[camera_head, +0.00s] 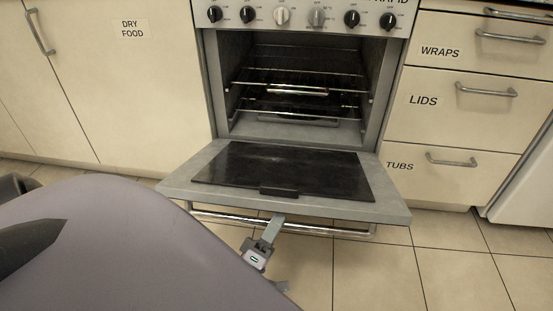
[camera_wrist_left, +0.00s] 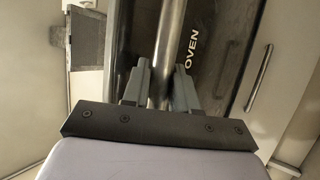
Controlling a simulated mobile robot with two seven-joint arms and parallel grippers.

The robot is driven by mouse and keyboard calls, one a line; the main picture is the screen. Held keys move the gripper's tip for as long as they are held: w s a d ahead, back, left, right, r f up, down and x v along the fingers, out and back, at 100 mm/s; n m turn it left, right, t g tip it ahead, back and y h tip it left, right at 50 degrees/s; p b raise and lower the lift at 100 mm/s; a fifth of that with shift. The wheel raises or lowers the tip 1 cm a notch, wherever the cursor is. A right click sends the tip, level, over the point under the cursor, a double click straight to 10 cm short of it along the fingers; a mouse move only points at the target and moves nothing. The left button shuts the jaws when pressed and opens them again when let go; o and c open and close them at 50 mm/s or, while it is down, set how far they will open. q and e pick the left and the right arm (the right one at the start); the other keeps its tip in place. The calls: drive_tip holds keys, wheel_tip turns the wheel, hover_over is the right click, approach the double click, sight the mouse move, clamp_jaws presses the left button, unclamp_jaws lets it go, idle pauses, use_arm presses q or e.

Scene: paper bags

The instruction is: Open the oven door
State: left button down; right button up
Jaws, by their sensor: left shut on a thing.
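The oven door (camera_head: 285,175) is hinged down and lies close to level in the head view, with a dark panel on its inner face. Its metal bar handle (camera_head: 325,230) runs under the door's front edge. My left gripper (camera_head: 271,230) is shut on the handle, left of its middle. In the left wrist view the handle (camera_wrist_left: 174,25) passes between the two fingers of my left gripper (camera_wrist_left: 158,82). The oven (camera_head: 295,100) stands open, with wire racks inside. My right gripper is not in view.
Drawers marked WRAPS, LIDS and TUBS (camera_head: 455,160) stand right of the oven. A cupboard (camera_head: 120,90) marked DRY FOOD stands to the left. Knobs (camera_head: 282,16) line the oven's top. Tiled floor (camera_head: 370,275) in front of the door is clear at the right.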

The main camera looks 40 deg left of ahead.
use_arm(q)
drive_tip(key=c, duration=1.1)
unclamp_jaws()
drive_tip(key=shift+w+a+r, duration=0.15)
drive_tip(key=shift+w+a, duration=0.05)
drive_tip(key=shift+a, duration=0.05)
drive_tip(key=shift+o, duration=0.7)
drive_tip(key=shift+d, duration=0.1)
drive_tip(key=shift+s+d, duration=0.1)
drive_tip(key=shift+d, duration=0.05)
